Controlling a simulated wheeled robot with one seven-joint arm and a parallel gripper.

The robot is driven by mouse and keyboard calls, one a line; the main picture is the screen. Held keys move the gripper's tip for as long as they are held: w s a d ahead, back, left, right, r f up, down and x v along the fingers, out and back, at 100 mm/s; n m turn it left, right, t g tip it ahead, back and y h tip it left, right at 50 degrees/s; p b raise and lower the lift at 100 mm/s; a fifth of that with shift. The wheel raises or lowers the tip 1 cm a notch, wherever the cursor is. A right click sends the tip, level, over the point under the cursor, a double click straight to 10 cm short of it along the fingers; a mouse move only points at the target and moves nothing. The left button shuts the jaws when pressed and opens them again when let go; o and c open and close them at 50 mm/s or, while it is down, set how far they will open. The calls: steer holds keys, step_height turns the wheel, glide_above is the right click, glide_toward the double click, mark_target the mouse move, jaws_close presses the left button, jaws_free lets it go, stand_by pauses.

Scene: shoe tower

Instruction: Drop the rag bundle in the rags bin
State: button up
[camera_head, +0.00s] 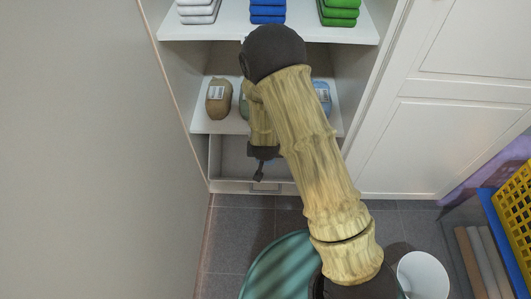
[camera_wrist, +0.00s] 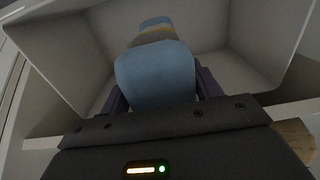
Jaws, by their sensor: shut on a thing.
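My gripper (camera_head: 260,172) points down at the lowest compartment of the white shelf unit. In the wrist view, my gripper (camera_wrist: 160,92) is shut on a light blue bundle (camera_wrist: 155,72) with grey and yellowish bands near its far end. I take this to be the rag bundle. The bundle is over or inside a pale, open-topped bin (camera_wrist: 215,70), whose walls show around it; I cannot tell if it touches the floor of the bin. The same bin (camera_head: 228,165) shows in the head view, with a label holder on its front. My arm hides part of it there.
Above the bin, a shelf (camera_head: 210,122) holds a brown bundle (camera_head: 219,96) and a blue one (camera_head: 322,96), both labelled, and a greenish one partly hidden by my arm. Folded cloth stacks are higher up. A white bucket (camera_head: 422,276) and yellow crate (camera_head: 514,222) stand right.

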steer(key=shift+b+x, duration=1.4)
steer(key=shift+x, duration=0.8)
steer(key=o, duration=1.5)
steer(key=shift+o, duration=0.2)
steer(key=p+v, duration=0.7)
steer(key=v, duration=1)
steer(key=shift+r, duration=0.2)
steer(key=shift+s+d, duration=0.1)
